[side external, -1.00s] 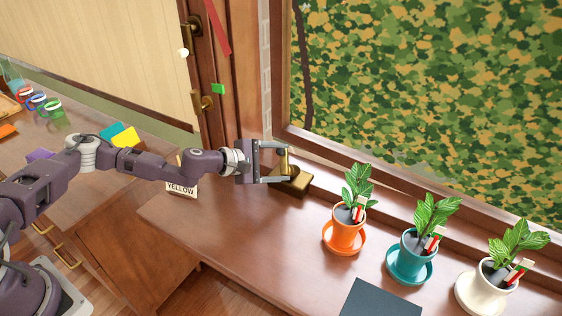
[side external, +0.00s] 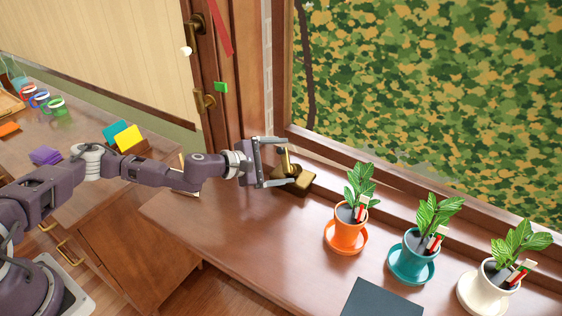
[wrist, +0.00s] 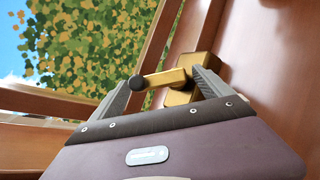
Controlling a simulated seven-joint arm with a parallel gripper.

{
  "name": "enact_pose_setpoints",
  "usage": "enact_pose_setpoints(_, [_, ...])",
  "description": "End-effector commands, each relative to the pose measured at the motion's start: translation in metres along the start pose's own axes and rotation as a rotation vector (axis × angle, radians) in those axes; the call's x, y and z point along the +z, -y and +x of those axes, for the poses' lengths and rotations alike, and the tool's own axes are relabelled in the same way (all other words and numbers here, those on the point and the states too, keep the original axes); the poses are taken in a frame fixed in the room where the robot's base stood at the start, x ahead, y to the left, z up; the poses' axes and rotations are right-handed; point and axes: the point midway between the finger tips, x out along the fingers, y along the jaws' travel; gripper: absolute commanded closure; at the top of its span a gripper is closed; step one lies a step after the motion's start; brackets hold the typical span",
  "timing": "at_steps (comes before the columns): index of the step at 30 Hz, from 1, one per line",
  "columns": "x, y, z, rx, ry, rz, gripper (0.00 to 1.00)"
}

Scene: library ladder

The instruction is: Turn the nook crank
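The nook crank (side external: 300,183) is a brass-coloured block with an arm, standing on the wooden ledge by the window. In the wrist view its brass arm (wrist: 164,78) ends in a dark round knob (wrist: 138,82). My gripper (side external: 287,160) is at the crank, its fingers wide apart with the crank arm between them. In the wrist view the gripper (wrist: 168,76) shows the right finger close against the brass arm and the left finger near the knob. I cannot tell whether either finger touches. The gripper partly hides the block.
An orange pot (side external: 345,238), a teal pot (side external: 412,262) and a white pot (side external: 485,290) with plants stand right of the crank. A dark flat panel (side external: 380,298) lies in front. The window frame (side external: 375,172) rises behind the crank.

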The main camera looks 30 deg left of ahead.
Motion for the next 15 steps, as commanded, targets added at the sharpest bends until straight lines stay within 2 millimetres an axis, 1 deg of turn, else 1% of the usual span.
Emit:
enact_pose_setpoints(7, [-0.001, 0.002, 0.000, -0.003, -0.002, -0.001, 0.10])
enact_pose_setpoints(9, [-0.001, 0.002, -0.003, -0.003, -0.002, 0.000, 0.10])
enact_pose_setpoints(11, [-0.001, 0.001, -0.010, -0.003, -0.002, 0.000, 0.10])
enact_pose_setpoints(15, [-0.001, 0.001, -0.038, -0.002, -0.001, 0.001, 0.10])
